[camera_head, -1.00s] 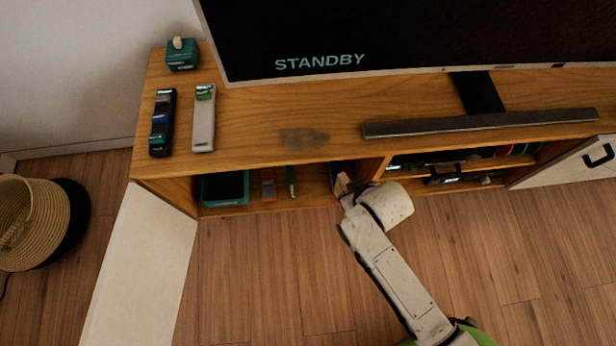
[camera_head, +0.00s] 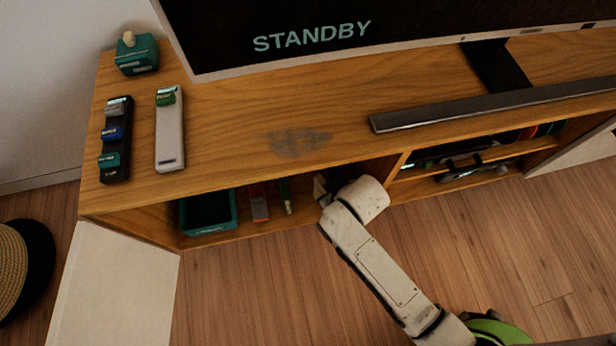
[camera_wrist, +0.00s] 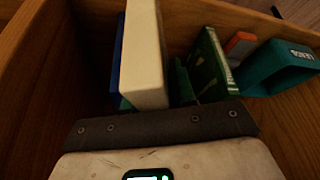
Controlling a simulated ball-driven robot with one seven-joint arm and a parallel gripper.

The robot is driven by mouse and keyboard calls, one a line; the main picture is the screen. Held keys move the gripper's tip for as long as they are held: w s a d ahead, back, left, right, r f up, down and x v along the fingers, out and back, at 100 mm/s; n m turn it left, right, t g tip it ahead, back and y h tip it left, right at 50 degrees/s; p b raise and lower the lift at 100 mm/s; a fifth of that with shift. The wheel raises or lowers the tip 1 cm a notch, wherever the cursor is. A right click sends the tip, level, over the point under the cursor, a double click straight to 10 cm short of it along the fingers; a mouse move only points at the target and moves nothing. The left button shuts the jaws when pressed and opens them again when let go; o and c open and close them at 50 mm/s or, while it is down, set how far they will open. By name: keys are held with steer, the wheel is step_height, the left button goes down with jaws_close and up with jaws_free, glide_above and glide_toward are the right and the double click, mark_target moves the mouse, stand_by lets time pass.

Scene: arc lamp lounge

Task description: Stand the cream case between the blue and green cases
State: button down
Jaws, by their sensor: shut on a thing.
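In the wrist view the cream case (camera_wrist: 143,45) stands on edge directly ahead of my gripper (camera_wrist: 150,98), which is shut on its near end. The blue case (camera_wrist: 117,52) shows as a narrow strip close on its left. The green case (camera_wrist: 212,62) stands on its right, leaning a little, with a gap between. Whether the cream case touches the blue one or the shelf floor I cannot tell. In the head view my gripper (camera_head: 322,187) reaches into the open cabinet compartment, right of the green case (camera_head: 286,196); the cream and blue cases are hidden there.
An orange-and-grey case (camera_head: 259,203) and a teal bin (camera_head: 208,212) stand left of the green case. The cabinet top (camera_head: 230,135) overhangs the compartment, and a divider (camera_head: 392,166) bounds its right. An open white door (camera_head: 115,285) stands at left.

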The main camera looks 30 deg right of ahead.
steer(key=w+f+b, duration=0.3)
steer(key=w+b, duration=0.2)
steer(key=w, duration=0.4)
steer(key=shift+w+a+f+b, duration=0.25)
steer(key=shift+a+b, duration=0.05)
steer(key=shift+a, duration=0.05)
steer(key=shift+f, duration=0.1)
steer(key=c, duration=0.9)
jaws_free()
